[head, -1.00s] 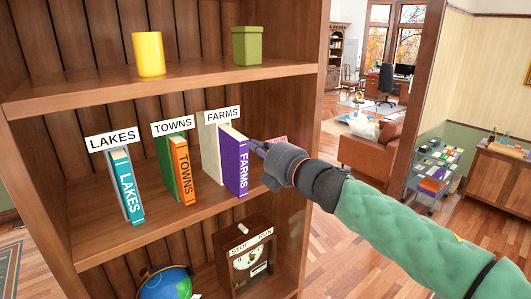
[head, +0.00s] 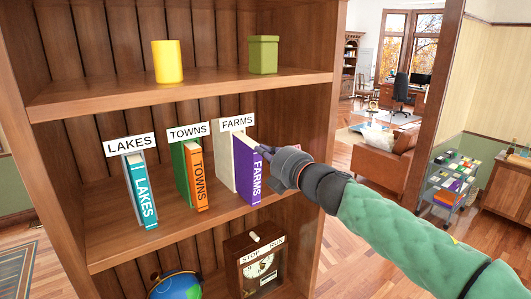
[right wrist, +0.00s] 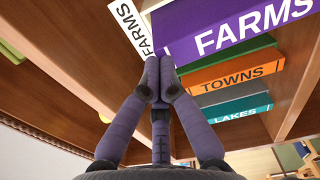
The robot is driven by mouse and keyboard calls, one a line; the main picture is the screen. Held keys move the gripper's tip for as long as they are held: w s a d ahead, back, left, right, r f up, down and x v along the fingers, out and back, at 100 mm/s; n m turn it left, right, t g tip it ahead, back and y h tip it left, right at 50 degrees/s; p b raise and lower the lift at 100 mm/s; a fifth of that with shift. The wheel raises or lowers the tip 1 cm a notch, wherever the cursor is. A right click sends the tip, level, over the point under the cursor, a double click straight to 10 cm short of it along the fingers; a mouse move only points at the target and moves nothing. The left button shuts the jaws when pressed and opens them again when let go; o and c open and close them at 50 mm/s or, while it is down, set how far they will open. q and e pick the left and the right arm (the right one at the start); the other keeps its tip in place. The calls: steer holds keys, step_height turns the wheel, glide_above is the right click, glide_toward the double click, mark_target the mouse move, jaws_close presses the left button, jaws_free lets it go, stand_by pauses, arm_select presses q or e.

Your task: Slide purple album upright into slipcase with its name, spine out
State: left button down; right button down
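The purple album (head: 248,170) stands upright with its FARMS spine facing out. It sits partly inside the cream slipcase (head: 225,162), under the FARMS sign (head: 238,122), and its front part sticks out. In the right wrist view the purple album (right wrist: 225,35) fills the top, close beyond the fingertips. My right gripper (head: 266,153) is at the upper right of the spine. Its fingers (right wrist: 159,68) are together with nothing visible between them. Whether the tips touch the album is unclear. My left gripper is not in view.
The orange TOWNS album (head: 196,178) and the teal LAKES album (head: 143,190) stand to the left on the same shelf. A yellow cup (head: 167,62) and green pot (head: 263,54) are on the shelf above.

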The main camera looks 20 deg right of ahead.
mark_target(250, 142)
steer(key=shift+x, duration=3.35)
stand_by(0.9)
steer(key=shift+s, duration=0.1)
steer(key=shift+v, duration=1.8)
steer(key=v, duration=1.1)
steer(key=shift+r, duration=0.1)
